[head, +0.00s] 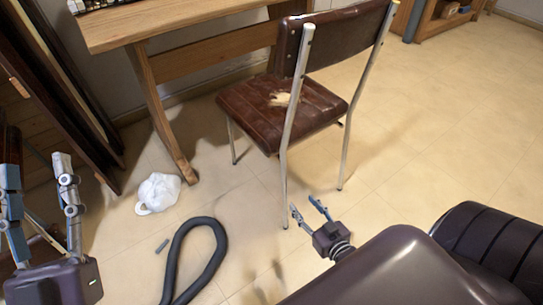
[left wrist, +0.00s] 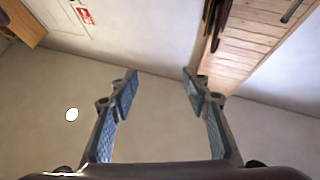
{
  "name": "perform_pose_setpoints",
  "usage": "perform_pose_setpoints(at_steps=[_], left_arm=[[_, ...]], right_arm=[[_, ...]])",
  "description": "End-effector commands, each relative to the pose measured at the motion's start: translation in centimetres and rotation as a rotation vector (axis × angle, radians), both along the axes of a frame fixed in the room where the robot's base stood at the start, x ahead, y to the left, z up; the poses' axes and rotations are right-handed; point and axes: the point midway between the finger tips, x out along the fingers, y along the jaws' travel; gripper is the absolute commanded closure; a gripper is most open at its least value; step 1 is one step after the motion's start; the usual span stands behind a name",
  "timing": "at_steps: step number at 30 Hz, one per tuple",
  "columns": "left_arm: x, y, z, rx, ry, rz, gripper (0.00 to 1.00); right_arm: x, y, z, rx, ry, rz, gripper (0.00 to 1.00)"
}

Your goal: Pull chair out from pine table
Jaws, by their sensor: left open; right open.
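The chair (head: 283,106) has a dark brown leather seat with a worn patch and silver metal legs. It stands in front of the pine table (head: 190,22) at the upper left of the head view, its backrest turned toward me. My left gripper (head: 39,172) is open and empty at the left edge, far from the chair.
A small grey piece (head: 162,245) lies near the hose. Dark framed panels (head: 60,85) lean at the left. The tiled floor to the right is clear.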

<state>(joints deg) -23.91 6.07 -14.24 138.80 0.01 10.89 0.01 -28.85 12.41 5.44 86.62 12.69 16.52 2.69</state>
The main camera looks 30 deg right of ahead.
Motion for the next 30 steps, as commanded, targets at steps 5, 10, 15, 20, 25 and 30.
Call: perform_pose_setpoints(at_steps=[5, 10, 15, 20, 25, 30], left_arm=[[1.0, -0.1, -1.3, 0.023, 0.079, 0.004, 0.56], [1.8, -0.1, -2.8, 0.044, 0.153, 0.009, 0.56], [2.5, -0.1, -4.4, 0.065, 0.229, 0.013, 0.56], [3.0, 0.0, -5.9, 0.085, 0.3, 0.018, 0.56], [3.4, 0.1, -7.5, 0.105, 0.375, 0.022, 0.56], [3.6, 0.3, -9.2, 0.125, 0.45, 0.027, 0.56]], right_arm=[[-1.1, 0.1, 0.0, 0.0, 0.003, 0.0, 0.56], [-2.0, 0.2, 0.0, 0.001, 0.002, 0.0, 0.56], [-3.0, 0.3, 0.1, 0.001, 0.001, 0.0, 0.56], [-4.0, 0.4, 0.0, 0.001, 0.002, 0.0, 0.56], [-5.0, 0.6, 0.0, 0.001, 0.003, 0.0, 0.56], [-6.3, 0.7, 0.0, 0.001, 0.003, 0.0, 0.56]])
